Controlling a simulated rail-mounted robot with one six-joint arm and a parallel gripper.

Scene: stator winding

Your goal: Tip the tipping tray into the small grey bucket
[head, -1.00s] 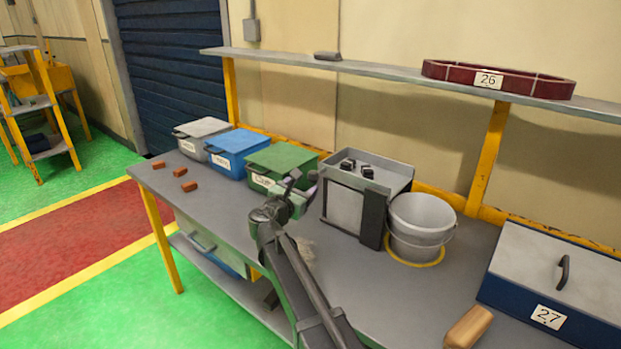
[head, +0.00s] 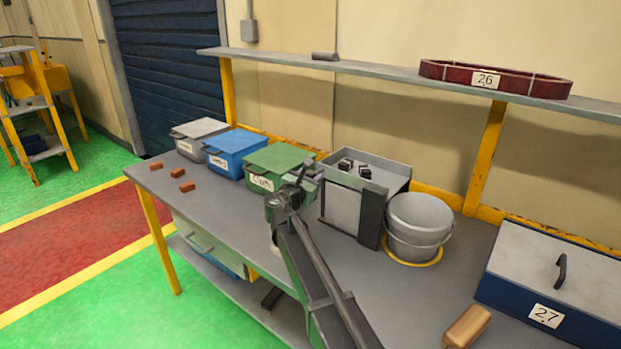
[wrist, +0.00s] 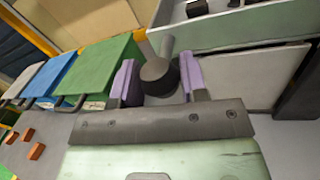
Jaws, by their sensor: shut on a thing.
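The grey tipping tray (head: 395,172) stands on the workbench with several small black blocks (head: 358,169) in it. It looks level. The small grey bucket (head: 418,225) stands upright just right of the tray, on a yellow ring. My gripper (head: 308,183) is at the tray's left side. In the wrist view, the purple pads of my gripper (wrist: 157,82) are shut on a dark round knob (wrist: 157,70), which a grey stem joins toward the tray (wrist: 225,32).
Green (head: 280,160), blue (head: 235,146) and grey (head: 197,131) lidded bins stand left of the tray. Several orange-brown blocks (head: 178,173) lie at the bench's left end. A blue box (head: 540,290) marked 27 and a wooden handle (head: 468,325) are at the right. A shelf (head: 390,75) runs above.

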